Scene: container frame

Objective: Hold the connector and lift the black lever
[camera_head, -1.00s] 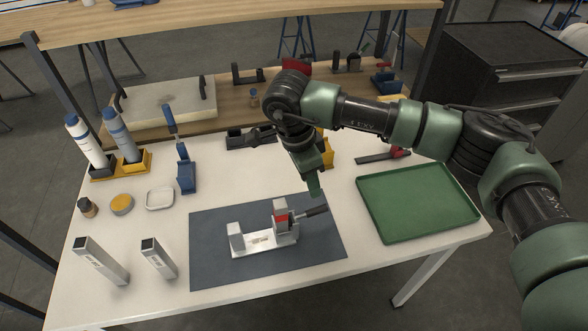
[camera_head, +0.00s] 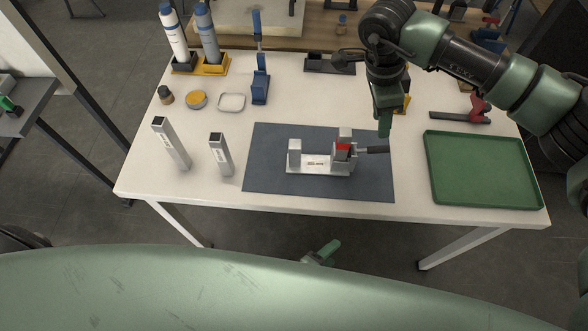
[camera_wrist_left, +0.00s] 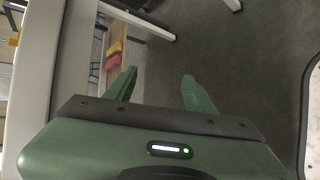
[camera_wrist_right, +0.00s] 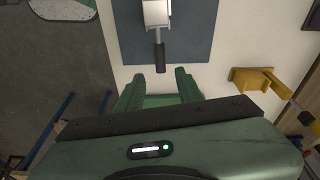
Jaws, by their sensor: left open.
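A silver metal connector fixture (camera_head: 312,170) sits on the blue-grey mat, with an upright at each end and a red part on the right one. Its black lever (camera_head: 374,149) sticks out to the right; in the right wrist view the lever (camera_wrist_right: 160,57) points toward my gripper. My right gripper (camera_head: 385,130) hangs fingers down just behind the lever's end. The right wrist view shows its fingers (camera_wrist_right: 159,80) apart and empty, short of the lever tip. My left gripper (camera_head: 328,251) is below the table's front edge, open and empty in its wrist view (camera_wrist_left: 158,88).
A green tray (camera_head: 484,200) lies right of the mat (camera_head: 262,178). Two square metal tubes (camera_head: 171,146) stand to its left. Bottles, a dish (camera_head: 232,103) and a blue clamp (camera_head: 260,88) stand behind. The table's front edge separates my left gripper from the fixture.

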